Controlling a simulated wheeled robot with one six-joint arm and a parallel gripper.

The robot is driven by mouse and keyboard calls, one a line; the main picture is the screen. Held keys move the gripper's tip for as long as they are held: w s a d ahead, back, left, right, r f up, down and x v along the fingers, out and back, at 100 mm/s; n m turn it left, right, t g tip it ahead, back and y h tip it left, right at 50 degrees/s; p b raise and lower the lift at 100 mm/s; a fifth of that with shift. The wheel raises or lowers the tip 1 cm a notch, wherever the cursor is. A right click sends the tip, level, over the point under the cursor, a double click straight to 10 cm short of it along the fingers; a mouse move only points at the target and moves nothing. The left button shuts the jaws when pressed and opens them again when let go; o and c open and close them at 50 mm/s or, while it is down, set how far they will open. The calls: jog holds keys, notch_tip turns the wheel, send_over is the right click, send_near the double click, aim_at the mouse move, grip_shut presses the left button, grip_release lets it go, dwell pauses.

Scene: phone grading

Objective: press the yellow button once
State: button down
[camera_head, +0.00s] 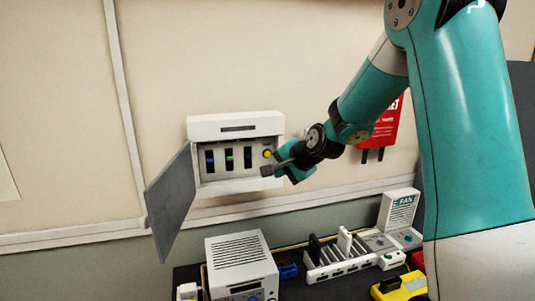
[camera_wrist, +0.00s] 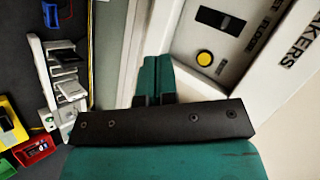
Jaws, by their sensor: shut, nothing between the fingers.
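The yellow button (camera_head: 267,154) is on the right end of a white wall box (camera_head: 236,120), beside a row of dark switches. In the wrist view the yellow button (camera_wrist: 205,58) shows to the right of my fingers, below a dark switch (camera_wrist: 220,20). My gripper (camera_head: 268,170) is shut and empty, just in front of the box's lower right part, slightly below the button in the head view. In the wrist view my gripper (camera_wrist: 157,72) shows its teal fingers together. I cannot tell whether it touches the box; the button itself looks clear of it.
The box's grey door (camera_head: 172,205) hangs open to the left. Below, a dark bench holds a white vented unit (camera_head: 240,264), a slotted rack (camera_head: 338,258), a FAN unit (camera_head: 398,212) and a yellow item (camera_head: 400,287). A red sign (camera_head: 386,126) hangs behind my arm.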

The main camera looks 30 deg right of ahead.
aim_at(267, 154)
jog(key=shift+w, duration=0.15)
jog(key=shift+w+d+p, duration=0.35)
jog(key=shift+w+d, duration=0.05)
jog(key=shift+w, duration=0.95)
jog(key=shift+w+d+p, duration=0.3)
jog(key=shift+w+d, duration=0.05)
jog(key=shift+w, duration=1.05)
jog(key=shift+w+d+p, duration=0.35)
jog(key=shift+w+d, duration=0.05)
jog(key=shift+w, duration=0.95)
jog(key=shift+w+d, duration=0.1)
jog(key=shift+w, duration=0.3)
jog(key=shift+w, duration=0.25)
jog(key=shift+w+d+r, duration=0.2)
jog(key=shift+w+r, duration=0.05)
jog(key=shift+r, duration=0.05)
jog(key=shift+s+a+f, duration=0.15)
jog(key=shift+s+f, duration=0.1)
jog(key=shift+s, duration=0.25)
dwell(0.4)
